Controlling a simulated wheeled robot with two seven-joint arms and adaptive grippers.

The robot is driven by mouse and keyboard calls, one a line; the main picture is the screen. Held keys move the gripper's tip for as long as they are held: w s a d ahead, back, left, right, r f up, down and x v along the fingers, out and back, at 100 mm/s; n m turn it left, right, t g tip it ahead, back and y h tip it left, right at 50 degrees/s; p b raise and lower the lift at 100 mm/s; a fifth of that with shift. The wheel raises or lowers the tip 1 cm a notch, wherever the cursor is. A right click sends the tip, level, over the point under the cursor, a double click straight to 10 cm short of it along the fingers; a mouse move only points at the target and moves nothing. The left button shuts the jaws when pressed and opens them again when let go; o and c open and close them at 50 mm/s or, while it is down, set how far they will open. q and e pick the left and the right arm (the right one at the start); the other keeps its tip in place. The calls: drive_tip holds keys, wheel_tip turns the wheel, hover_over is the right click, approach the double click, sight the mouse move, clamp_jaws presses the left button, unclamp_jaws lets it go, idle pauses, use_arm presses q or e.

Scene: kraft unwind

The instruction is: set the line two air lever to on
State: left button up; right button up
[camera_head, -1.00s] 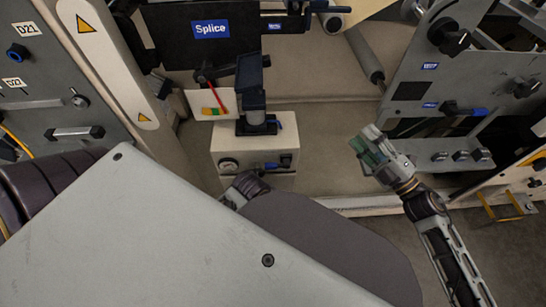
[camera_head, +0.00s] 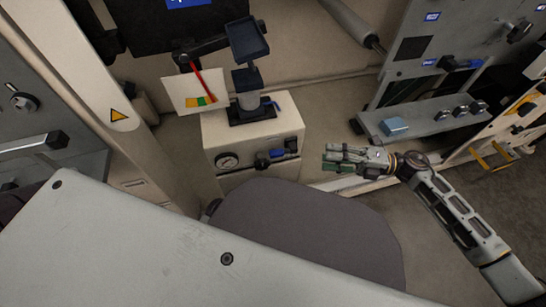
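I cannot read a label that tells which is line two air. My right gripper (camera_head: 332,159) is right of the box, pointing left, apart from it and seemingly empty; its finger gap is unclear. My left gripper is not in view.
A white card (camera_head: 198,91) with a coloured scale and red pointer is left of the column. A grey shelf (camera_head: 425,124) with several dark knobs and a light blue block (camera_head: 394,126) juts out at right. Open floor lies below my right gripper.

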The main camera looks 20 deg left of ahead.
sight(284, 154)
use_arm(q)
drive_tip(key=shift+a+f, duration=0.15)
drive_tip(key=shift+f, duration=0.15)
use_arm(e)
drive_tip(key=shift+s+a+f, duration=0.1)
drive_tip(key=shift+s+f, duration=0.05)
drive_tip(key=shift+f, duration=0.2)
drive_tip(key=shift+a, duration=0.1)
drive_tip(key=shift+s+a+b, duration=0.45)
drive_tip(key=shift+a+b, duration=0.15)
drive_tip(key=shift+a, duration=1.6)
drive_tip(key=shift+s+a+b, duration=0.5)
drive_tip(key=shift+a+b, duration=0.1)
drive_tip(key=shift+a, duration=1.65)
drive_tip(key=shift+s+a+b, duration=0.45)
drive_tip(key=shift+a+b, duration=0.15)
drive_tip(key=shift+a, duration=1.6)
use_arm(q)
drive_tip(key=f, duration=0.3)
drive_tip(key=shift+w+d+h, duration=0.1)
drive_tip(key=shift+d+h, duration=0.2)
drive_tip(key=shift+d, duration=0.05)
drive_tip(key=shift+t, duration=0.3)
use_arm(e)
clamp_jaws()
